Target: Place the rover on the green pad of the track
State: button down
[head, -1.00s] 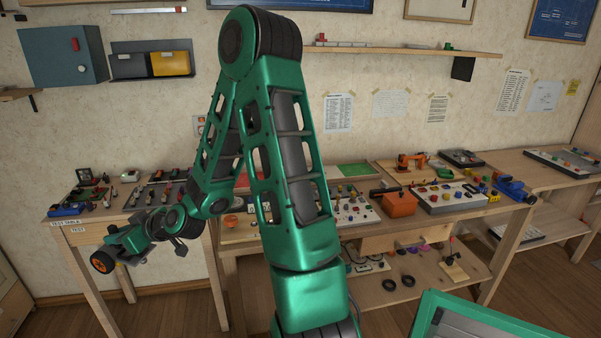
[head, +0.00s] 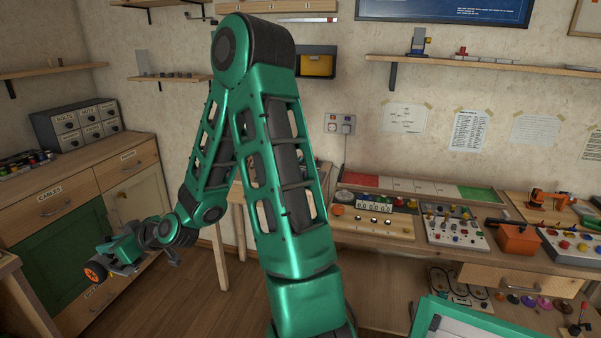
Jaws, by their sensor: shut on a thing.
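My gripper (head: 122,251) is at the lower left of the head view, shut on the rover (head: 95,271). The rover shows mainly as a dark wheel with an orange hub; the rest is hard to tell from the green gripper. It hangs in the air in front of the drawer cabinet. The track (head: 425,187) is a long strip at the back of the workbench, red at its left end and white in the middle. Its green pad (head: 480,194) is at the right end, bare and well to the right of my gripper. My arm hides part of the bench.
The workbench (head: 372,246) carries control panels (head: 455,229) and an orange box (head: 519,240) in front of and beside the track. A cabinet (head: 70,205) with a green door stands at left. Shelves hang above. Wooden floor (head: 190,310) is clear at lower left.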

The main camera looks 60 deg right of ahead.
aim_at(479, 195)
jog(key=k, duration=2.05)
jog(key=z, duration=2.05)
jog(key=i, duration=0.95)
jog(key=z, duration=0.15)
